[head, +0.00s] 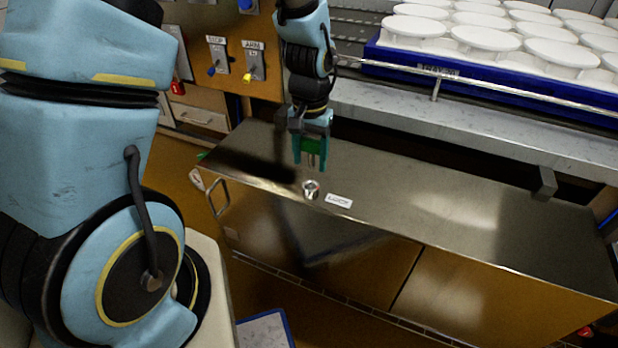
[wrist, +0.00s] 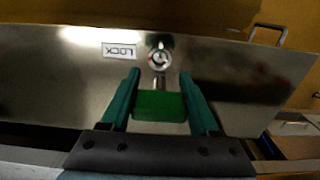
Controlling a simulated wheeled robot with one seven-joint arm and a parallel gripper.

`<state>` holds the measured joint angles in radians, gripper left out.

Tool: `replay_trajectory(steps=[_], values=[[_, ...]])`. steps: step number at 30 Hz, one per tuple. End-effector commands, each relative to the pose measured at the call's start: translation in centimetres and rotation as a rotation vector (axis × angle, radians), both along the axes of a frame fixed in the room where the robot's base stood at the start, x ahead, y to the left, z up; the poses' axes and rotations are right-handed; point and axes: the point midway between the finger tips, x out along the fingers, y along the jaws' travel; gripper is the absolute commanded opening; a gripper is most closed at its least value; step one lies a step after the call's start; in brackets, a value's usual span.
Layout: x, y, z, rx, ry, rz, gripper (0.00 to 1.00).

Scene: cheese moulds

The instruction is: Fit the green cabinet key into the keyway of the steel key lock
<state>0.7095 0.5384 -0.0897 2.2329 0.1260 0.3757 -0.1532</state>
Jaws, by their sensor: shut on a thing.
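The green cabinet key (head: 312,147) is between the fingers of my gripper (head: 311,160), its shaft pointing down. In the wrist view the green key head (wrist: 158,106) sits between the two teal fingers of my gripper (wrist: 160,90), with the metal shaft (wrist: 160,82) reaching toward the lock. The steel key lock (head: 311,189) is a small round cylinder on the steel cabinet top near its front edge. It also shows in the wrist view (wrist: 159,60), with a dark keyway in its face. The key appears above the lock and apart from it.
A white LOCK label (head: 339,201) lies beside the lock on the steel cabinet top (head: 450,215). A blue tray (head: 470,68) of white discs stands on the conveyor behind, with a rail along its front. A panel with switches (head: 235,60) is at the back left.

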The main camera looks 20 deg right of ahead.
Motion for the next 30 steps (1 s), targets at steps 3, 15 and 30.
replay_trajectory(steps=[3, 15, 30], values=[[0.0, 0.0, -1.3, 0.001, 0.001, 0.000, 0.07], [0.0, 0.0, -5.7, -0.001, -0.001, 0.001, 0.07], [0.1, 0.0, -6.0, -0.001, -0.001, 0.001, 0.77]])
